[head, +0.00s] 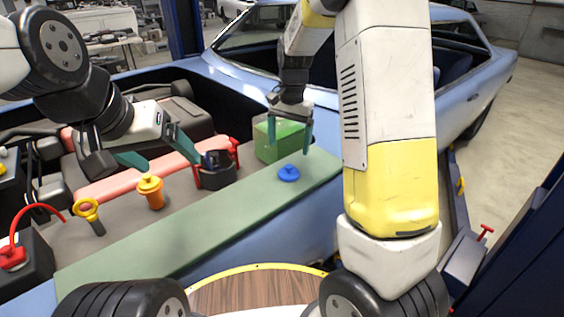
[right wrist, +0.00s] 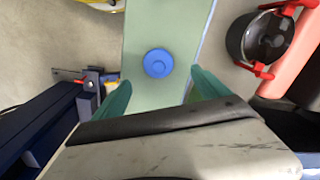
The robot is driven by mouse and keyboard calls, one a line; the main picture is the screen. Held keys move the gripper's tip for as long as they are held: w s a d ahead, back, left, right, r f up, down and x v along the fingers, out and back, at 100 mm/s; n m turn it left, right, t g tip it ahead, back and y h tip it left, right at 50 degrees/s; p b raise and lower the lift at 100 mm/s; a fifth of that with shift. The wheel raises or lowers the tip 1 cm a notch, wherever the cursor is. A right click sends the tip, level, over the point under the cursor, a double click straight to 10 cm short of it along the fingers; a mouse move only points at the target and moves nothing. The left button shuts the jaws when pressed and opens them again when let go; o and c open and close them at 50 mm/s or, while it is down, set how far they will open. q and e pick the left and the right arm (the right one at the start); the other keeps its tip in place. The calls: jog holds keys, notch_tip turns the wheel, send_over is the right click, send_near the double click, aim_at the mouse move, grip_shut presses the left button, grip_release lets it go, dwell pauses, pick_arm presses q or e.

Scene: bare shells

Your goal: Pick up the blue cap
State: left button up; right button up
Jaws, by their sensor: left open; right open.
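The blue cap (head: 289,173) is a small round lid with a raised knob. It sits on the green strip (head: 215,222) along the edge of the car's engine bay. My right gripper (head: 290,150) is open and points down just above and behind the cap, with nothing between its teal fingers. In the right wrist view the blue cap (right wrist: 158,63) lies on the green strip, ahead of and between the open fingertips (right wrist: 160,85). My left gripper (head: 160,165) is open and empty over the engine bay, near the orange container.
A green box (head: 279,138) stands close behind the cap. A dark pot with red handles (head: 215,170), an orange container with a yellow lid (head: 151,190) and a yellow ring-handled tool (head: 89,215) stand to the left.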

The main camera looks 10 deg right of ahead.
aim_at(289, 166)
jog(key=shift+w+a+f, duration=0.1)
jog(key=shift+w+f, duration=0.2)
jog(key=shift+f, duration=0.2)
jog(key=shift+w+a+f, duration=0.1)
jog(key=shift+w+f, duration=0.15)
jog(key=shift+f, duration=0.2)
jog(key=f, duration=0.7)
jog(key=shift+s+d+f, duration=0.3)
jog(key=shift+s, duration=0.05)
jog(key=c, duration=1.4)
jog(key=shift+r, duration=0.1)
